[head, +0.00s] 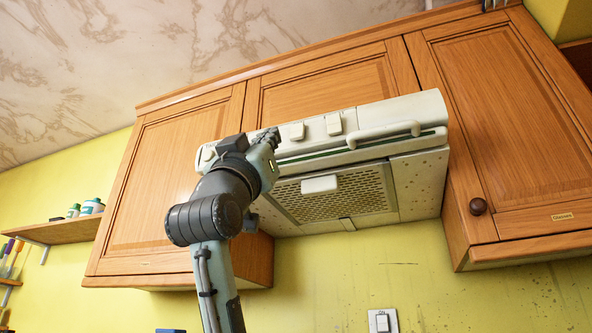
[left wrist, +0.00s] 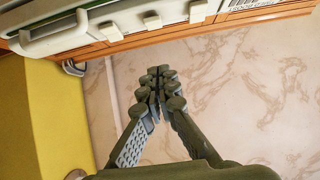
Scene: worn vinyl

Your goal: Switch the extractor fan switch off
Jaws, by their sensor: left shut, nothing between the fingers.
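The cream extractor hood (head: 421,175) hangs under the wooden cupboards. Its front panel carries small white switches, among them one left of centre (head: 297,131) and one to its right (head: 334,123). Another pale control (head: 207,153) is near the panel's left end. Switches (left wrist: 152,20) also show on the hood edge in the left wrist view. I cannot tell which is the fan switch or how each is set. My left gripper (head: 271,137) is at the panel's left half, just left of the centre-left switch. Its fingers (left wrist: 160,82) are shut and empty; contact is not clear. My right gripper is not in view.
A white handle bar (head: 384,135) sticks out along the hood's front right. Cupboard doors (head: 500,120) are close behind and beside the hood. A separate wall switch (head: 382,321) is below. A shelf with bottles (head: 60,230) is at left.

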